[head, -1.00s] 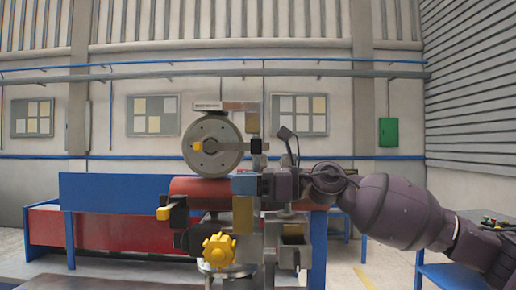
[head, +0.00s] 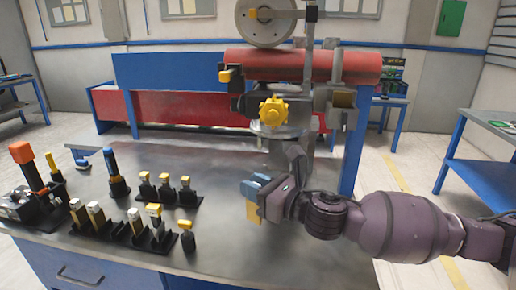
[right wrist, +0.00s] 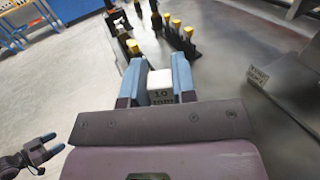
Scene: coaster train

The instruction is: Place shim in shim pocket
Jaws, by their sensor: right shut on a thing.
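My right gripper (head: 254,190) is shut on a shim. In the right wrist view the shim (right wrist: 160,95) shows a white end with black print, apparently "10 mm", between the blue fingers (right wrist: 158,82). In the head view a yellow part of the shim (head: 252,212) hangs below the fingers, above the table. No shim pocket can be made out for certain. My left gripper (right wrist: 50,146) shows there at lower left, open and empty.
The metal table (head: 220,165) holds racks of yellow-topped pieces (head: 165,190) and white- and yellow-topped pieces (head: 135,222) at left. A stand with a yellow knob (head: 273,111) and red cylinder (head: 290,62) is behind the gripper. Bare tabletop lies between the racks and gripper.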

